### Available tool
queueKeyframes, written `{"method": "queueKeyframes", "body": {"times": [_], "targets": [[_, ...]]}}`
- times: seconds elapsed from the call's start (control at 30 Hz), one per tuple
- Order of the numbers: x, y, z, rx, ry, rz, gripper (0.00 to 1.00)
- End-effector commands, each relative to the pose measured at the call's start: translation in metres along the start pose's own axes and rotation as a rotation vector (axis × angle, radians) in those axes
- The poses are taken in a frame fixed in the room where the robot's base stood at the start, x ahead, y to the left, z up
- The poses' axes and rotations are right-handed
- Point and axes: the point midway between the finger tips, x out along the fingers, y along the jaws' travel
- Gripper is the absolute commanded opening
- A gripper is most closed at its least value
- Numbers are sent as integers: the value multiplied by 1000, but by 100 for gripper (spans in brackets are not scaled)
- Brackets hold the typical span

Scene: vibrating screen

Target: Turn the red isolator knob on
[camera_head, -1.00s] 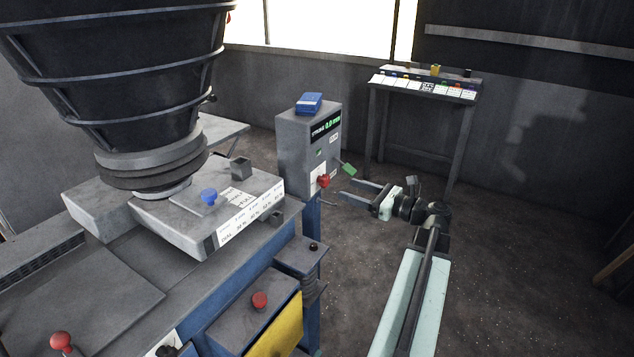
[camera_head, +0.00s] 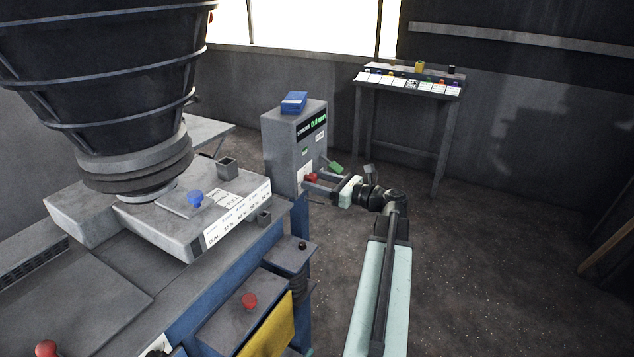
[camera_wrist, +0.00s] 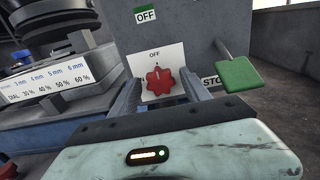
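In the head view the knob (camera_head: 311,177) shows low on the box. My gripper (camera_wrist: 160,92) is open, with one finger on each side of the knob. A gap seems to show on both sides; I cannot tell whether either finger touches it.
A green paddle (camera_wrist: 240,74) sticks out to the right of the knob, close to my right finger. The blue machine with its hopper (camera_head: 110,80) stands at left. A labelled stand (camera_head: 410,88) is behind. Floor at right is clear.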

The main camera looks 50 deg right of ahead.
Motion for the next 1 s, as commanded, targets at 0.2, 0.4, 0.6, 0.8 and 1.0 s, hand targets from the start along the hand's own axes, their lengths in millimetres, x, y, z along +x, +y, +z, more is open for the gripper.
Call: {"method": "queueKeyframes", "body": {"times": [0.2, 0.4, 0.6, 0.8, 1.0], "targets": [[-3, 2, 0, 0, 0, -5, 0], [-3, -1, 0, -18, 1, -2, 0], [-3, -1, 0, -98, 1, -2, 0], [-3, -2, 0, -252, 2, -3, 0], [-3, -2, -1, -442, 3, -3, 0]]}}
